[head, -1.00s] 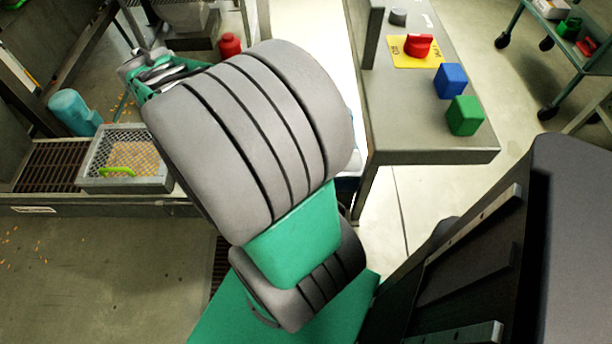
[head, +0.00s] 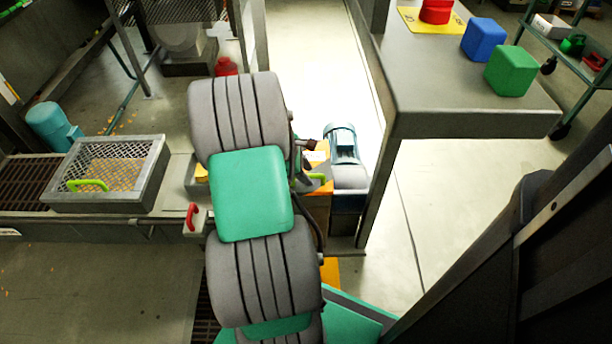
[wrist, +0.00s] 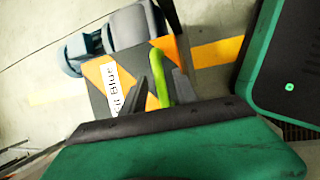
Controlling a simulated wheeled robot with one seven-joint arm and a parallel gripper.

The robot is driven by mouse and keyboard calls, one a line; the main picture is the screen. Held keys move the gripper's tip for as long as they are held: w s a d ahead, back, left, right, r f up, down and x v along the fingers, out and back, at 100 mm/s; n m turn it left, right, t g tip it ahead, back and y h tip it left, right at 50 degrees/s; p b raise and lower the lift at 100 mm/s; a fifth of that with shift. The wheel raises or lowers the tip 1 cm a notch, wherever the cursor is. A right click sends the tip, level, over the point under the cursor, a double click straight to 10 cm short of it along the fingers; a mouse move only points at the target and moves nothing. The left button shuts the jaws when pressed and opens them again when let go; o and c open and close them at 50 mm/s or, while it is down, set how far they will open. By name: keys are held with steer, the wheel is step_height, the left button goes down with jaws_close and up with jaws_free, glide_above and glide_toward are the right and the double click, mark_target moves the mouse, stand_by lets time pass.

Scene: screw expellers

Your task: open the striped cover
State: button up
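The striped cover (wrist: 98,72) shows orange and dark grey bands in the wrist view, with a white label with black letters and a light green bar handle (wrist: 160,78). In the head view a small part of the orange cover (head: 318,146) and its green handle (head: 319,178) show just right of my arm. My gripper (wrist: 167,90) has its two dark fingertips apart, one on each side of the handle in the picture. I cannot tell whether they touch it. In the head view my arm mostly hides the gripper and much of the cover.
A blue-grey motor (head: 345,160) stands beside the cover. A grey mesh cover (head: 110,175) with a green handle lies to the left, near a red handle (head: 192,216). A grey table (head: 450,90) with blue and green blocks stands at right. The floor between is clear.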

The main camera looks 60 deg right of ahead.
jaws_close()
stand_by(0.3)
stand_by(1.1)
